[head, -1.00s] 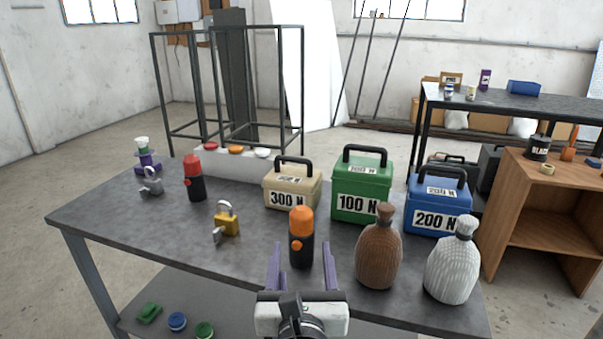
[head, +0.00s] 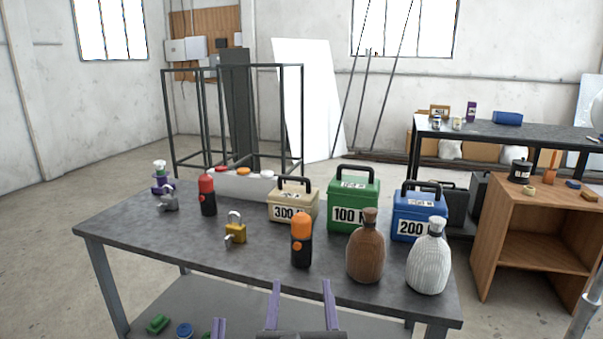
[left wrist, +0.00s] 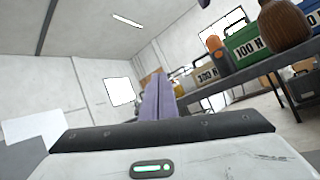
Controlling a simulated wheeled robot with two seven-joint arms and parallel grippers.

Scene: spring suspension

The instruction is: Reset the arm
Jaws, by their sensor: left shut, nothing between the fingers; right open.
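My right gripper (head: 302,302) is at the bottom centre of the head view. Its two purple fingers are apart and empty, in front of the table's near edge. The grey table (head: 185,245) stands ahead, and neither gripper holds anything from it.
An orange-black bottle (head: 301,242), brown bottle (head: 366,250) and white bottle (head: 428,262) stand near the table's front. Behind are the 300 N (head: 293,203), 100 N (head: 353,203) and 200 N (head: 420,214) boxes. A yellow padlock (head: 235,232) sits left of centre. A wooden shelf (head: 530,240) stands right.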

